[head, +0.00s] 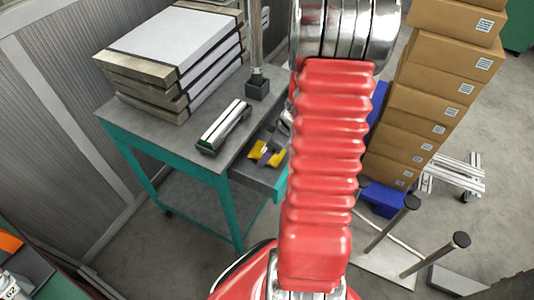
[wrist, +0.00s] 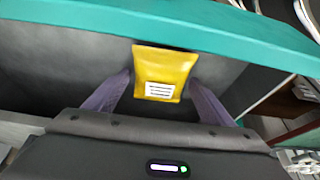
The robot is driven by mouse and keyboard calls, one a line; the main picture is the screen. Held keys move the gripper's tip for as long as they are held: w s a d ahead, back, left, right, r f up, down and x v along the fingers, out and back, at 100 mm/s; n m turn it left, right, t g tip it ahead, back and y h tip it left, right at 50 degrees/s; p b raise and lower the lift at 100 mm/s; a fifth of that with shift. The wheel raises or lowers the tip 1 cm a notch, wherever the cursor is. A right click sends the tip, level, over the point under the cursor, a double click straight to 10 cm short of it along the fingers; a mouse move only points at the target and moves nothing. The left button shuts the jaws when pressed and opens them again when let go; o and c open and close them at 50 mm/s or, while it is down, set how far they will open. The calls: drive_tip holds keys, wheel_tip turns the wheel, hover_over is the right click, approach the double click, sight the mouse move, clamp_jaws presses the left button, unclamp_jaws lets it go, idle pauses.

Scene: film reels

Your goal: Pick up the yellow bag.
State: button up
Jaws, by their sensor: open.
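The yellow bag (wrist: 164,62) with a white label of dark lines lies in a grey-floored open drawer. In the head view the bag (head: 258,149) shows partly, with something dark across its middle. My gripper (wrist: 160,79) is open in the wrist view. Its two purple-grey fingers reach toward the bag, one at each side of it, with the bag between their tips. I cannot tell whether they touch it. In the head view my red arm hides most of my gripper.
The drawer's teal edge (wrist: 160,15) runs close beyond the bag. The teal workbench (head: 150,135) bears a stack of flat cases (head: 176,50), a small device (head: 222,128) and a metal post (head: 256,60). Stacked cardboard boxes (head: 420,105) stand right of my arm, with posts nearby.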

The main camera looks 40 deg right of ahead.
drive_tip(key=shift+c, duration=0.7)
drive_tip(key=c, duration=1.1)
wheel_tip(320, 180, up, 18)
drive_tip(key=shift+r, duration=0.1)
idle(0.4)
